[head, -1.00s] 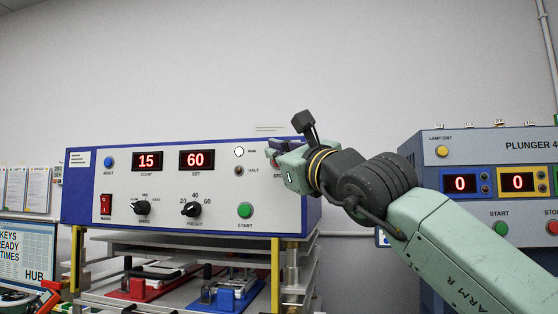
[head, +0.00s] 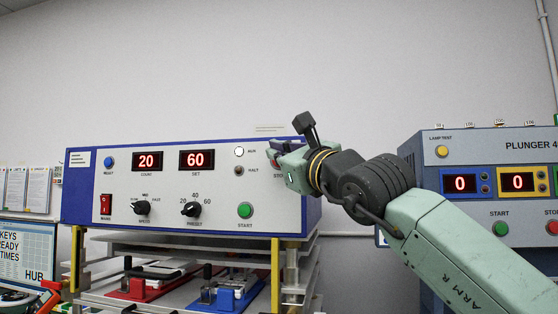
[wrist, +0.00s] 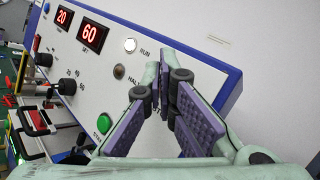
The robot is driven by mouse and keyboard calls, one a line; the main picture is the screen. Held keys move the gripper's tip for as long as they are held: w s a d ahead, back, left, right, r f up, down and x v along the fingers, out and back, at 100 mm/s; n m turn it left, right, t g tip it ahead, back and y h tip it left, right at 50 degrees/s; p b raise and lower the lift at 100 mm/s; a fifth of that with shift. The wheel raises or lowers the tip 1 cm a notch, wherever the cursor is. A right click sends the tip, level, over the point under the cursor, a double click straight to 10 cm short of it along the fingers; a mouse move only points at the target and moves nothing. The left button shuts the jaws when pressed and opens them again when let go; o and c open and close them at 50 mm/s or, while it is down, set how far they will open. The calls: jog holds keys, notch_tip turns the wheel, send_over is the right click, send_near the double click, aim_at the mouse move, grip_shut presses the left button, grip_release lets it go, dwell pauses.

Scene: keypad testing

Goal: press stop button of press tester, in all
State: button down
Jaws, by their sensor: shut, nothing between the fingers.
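The press tester (head: 225,205) is a white-faced box with a blue frame, and its displays read 20 COUNT and 60 SET. It also shows tilted in the wrist view (wrist: 75,100). My gripper (head: 272,155) is shut and empty, with its fingertips at the right end of the panel. In the wrist view the closed fingertips (wrist: 163,85) lie just right of the RUN and HALT lamps.
The RUN lamp (head: 239,152) is bright white and the HALT lamp (head: 239,171) is dark. The green START button (head: 245,210) sits below left of my gripper. A second blue machine, PLUNGER 4 (head: 470,180), stands at right, reading 0 and 0.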

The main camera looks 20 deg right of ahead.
jog(key=shift+w+d, duration=0.2)
jog(key=shift+w, duration=0.1)
dwell(0.4)
jog(key=shift+s+a+b, duration=0.4)
jog(key=shift+s+b, duration=0.25)
jog(key=shift+b, duration=0.05)
